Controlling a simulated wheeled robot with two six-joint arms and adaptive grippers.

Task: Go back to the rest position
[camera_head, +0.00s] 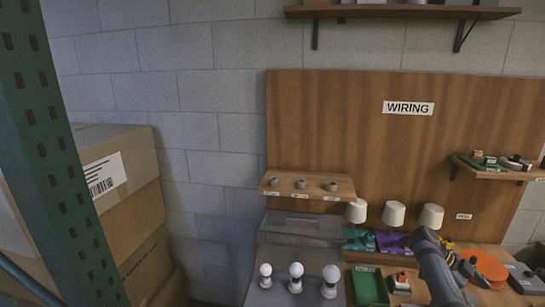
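One arm of mine rises from the bottom edge right of centre, most likely the right one. Its dark gripper (476,273) points down to the right, over the table beside an orange disc (491,266). The fingers are small and dark, so their opening cannot be made out. My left gripper is not in view. Three white bulbs, left (265,275), middle (296,277) and right (330,281), stand upright on a grey surface. Three white shades, left (357,211), middle (394,213) and right (432,216), are in a row before the wooden board.
A green tray (369,287), a purple tray (390,242) and a teal tray (358,239) lie on the table. A small shelf (311,185) holds three small grey parts. Another shelf (492,171) is at right. Cardboard boxes (110,160) and a green post (50,140) stand left.

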